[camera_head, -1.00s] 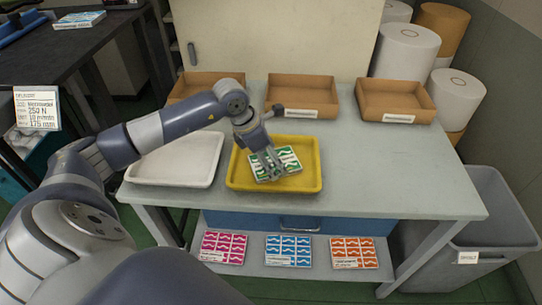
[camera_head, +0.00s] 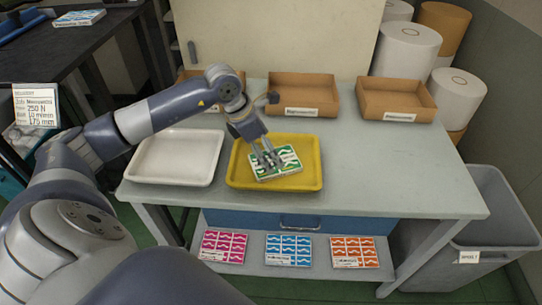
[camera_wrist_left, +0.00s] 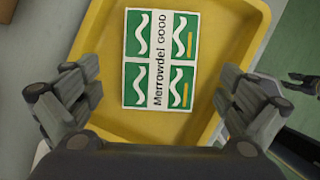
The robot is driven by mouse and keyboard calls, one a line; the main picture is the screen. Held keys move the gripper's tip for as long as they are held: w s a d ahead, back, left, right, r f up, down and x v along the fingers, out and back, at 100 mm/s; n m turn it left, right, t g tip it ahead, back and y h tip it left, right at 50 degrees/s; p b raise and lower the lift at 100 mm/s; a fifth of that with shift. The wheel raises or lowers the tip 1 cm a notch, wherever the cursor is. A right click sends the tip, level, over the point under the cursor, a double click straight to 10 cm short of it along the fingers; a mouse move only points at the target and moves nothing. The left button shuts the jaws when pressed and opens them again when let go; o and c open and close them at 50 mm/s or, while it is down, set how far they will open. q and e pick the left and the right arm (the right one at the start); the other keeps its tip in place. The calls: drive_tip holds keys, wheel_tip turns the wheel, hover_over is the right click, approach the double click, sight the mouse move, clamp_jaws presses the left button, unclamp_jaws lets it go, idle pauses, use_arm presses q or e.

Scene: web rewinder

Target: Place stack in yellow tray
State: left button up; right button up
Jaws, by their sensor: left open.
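The green and white stack (camera_head: 277,162) lies in the yellow tray (camera_head: 314,176), apart from the walls in the wrist view. Its top reads "Merrowdel GOOD" in the left wrist view (camera_wrist_left: 159,60), where the yellow tray (camera_wrist_left: 105,30) surrounds it. My left gripper (camera_head: 268,160) is over the tray at the stack's upper left in the head view. In the wrist view my left gripper (camera_wrist_left: 158,100) is open, its fingers spread on either side of the stack and not touching it.
A white tray (camera_head: 177,158) sits left of the yellow one. Cardboard trays (camera_head: 303,97) line the table's back. Pink, blue and orange stacks (camera_head: 288,250) lie on the lower shelf. A grey bin (camera_head: 490,210) stands at the right. The table's right side is clear.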

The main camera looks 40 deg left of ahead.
use_arm(q)
drive_tip(key=v, duration=0.8)
drive_tip(key=shift+r+b, duration=0.35)
drive_tip(key=shift+b, duration=0.1)
drive_tip(key=shift+f, duration=0.1)
